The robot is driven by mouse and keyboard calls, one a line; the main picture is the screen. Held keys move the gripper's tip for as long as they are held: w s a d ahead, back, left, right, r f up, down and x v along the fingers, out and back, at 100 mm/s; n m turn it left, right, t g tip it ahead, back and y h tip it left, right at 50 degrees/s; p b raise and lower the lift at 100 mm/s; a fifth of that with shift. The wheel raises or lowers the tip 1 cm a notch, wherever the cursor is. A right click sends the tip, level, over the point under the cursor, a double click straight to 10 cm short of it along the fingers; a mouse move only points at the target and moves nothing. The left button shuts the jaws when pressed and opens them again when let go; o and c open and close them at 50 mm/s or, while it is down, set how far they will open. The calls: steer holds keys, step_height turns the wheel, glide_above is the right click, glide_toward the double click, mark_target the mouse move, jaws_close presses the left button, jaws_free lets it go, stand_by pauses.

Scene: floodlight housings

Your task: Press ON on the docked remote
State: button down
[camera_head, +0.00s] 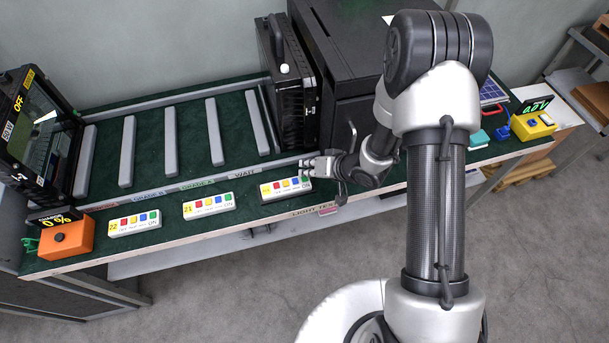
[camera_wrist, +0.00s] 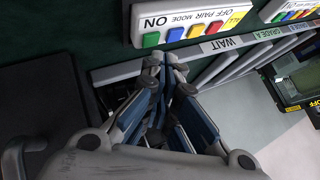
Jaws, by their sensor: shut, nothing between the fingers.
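A white remote (camera_head: 286,189) lies at the front edge of the green bench, the rightmost of a row of similar remotes. In the wrist view this remote (camera_wrist: 190,22) shows upside down, with green, blue, yellow and red buttons and the letters ON by the green button (camera_wrist: 151,40). A dark base shows under its edge in the head view. My gripper (camera_head: 308,166) is shut and empty beside the remote's right end. In the wrist view my gripper's tips (camera_wrist: 165,62) appear just off the remote's edge, near the green button; I cannot tell their height above it.
Remotes 21 (camera_head: 208,206) and 22 (camera_head: 134,223) lie further left, then an orange box (camera_head: 67,238) with a black knob. Grey rails (camera_head: 170,140) and a grade strip are behind. A black floodlight housing (camera_head: 285,85) and dark cabinet (camera_head: 355,60) stand close behind my gripper.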

stand_by(0.3)
step_height(320, 180, up, 5)
steer(key=p, duration=0.5)
steer(key=shift+r, duration=0.15)
stand_by(0.6)
